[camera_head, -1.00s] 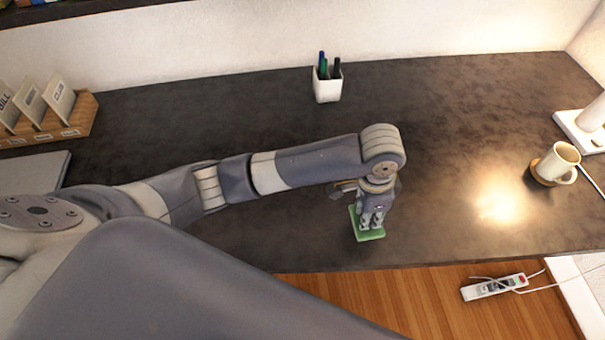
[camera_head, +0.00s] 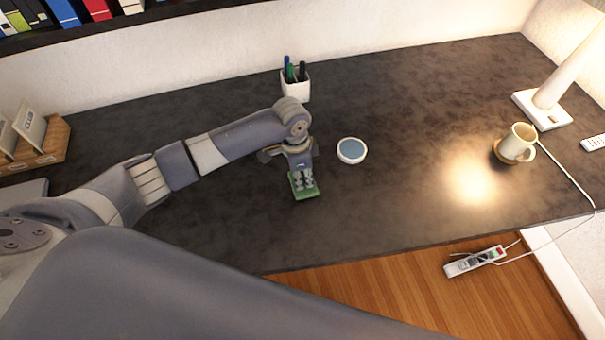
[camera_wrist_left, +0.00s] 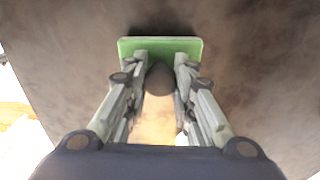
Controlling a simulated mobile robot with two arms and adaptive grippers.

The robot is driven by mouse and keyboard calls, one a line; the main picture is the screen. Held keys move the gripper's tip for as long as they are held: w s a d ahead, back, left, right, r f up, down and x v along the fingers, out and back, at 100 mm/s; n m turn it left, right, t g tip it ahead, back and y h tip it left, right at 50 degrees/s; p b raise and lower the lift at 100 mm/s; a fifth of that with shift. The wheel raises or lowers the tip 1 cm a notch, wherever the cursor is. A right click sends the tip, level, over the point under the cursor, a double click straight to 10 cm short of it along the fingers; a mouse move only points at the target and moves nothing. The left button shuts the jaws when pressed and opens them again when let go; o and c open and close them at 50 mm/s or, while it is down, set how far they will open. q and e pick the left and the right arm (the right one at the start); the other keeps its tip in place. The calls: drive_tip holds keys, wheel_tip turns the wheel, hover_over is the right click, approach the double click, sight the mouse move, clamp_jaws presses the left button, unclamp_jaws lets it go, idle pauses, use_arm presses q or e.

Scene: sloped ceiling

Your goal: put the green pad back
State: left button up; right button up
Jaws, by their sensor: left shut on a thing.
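The green pad (camera_head: 305,194) is a small flat rectangle over the dark desk, left of the white bowl. My left gripper (camera_head: 304,180) is shut on it. In the left wrist view the green pad (camera_wrist_left: 160,45) lies across the tips of the left gripper's fingers (camera_wrist_left: 160,62). Whether the pad touches the desk or hangs just above it I cannot tell. My right gripper is not in view.
A small white bowl with a blue inside (camera_head: 351,151) stands right of the gripper. A white pen cup (camera_head: 296,86) is behind it. The front middle of the desk is clear.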

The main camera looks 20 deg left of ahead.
use_arm(q)
drive_tip(key=shift+f, duration=0.55)
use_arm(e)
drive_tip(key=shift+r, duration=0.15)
use_arm(q)
drive_tip(key=shift+f, duration=0.1)
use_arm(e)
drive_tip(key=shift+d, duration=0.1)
use_arm(q)
drive_tip(key=o, duration=0.9)
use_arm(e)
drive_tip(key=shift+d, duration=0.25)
use_arm(q)
drive_tip(key=shift+o, duration=0.2)
drive_tip(key=r, duration=0.3)
drive_tip(key=r+b, duration=0.1)
drive_tip(key=r, duration=0.3)
drive_tip(key=a+r, duration=0.1)
drive_tip(key=r, duration=0.2)
drive_tip(key=shift+s+r, duration=0.2)
drive_tip(key=shift+r, duration=0.9)
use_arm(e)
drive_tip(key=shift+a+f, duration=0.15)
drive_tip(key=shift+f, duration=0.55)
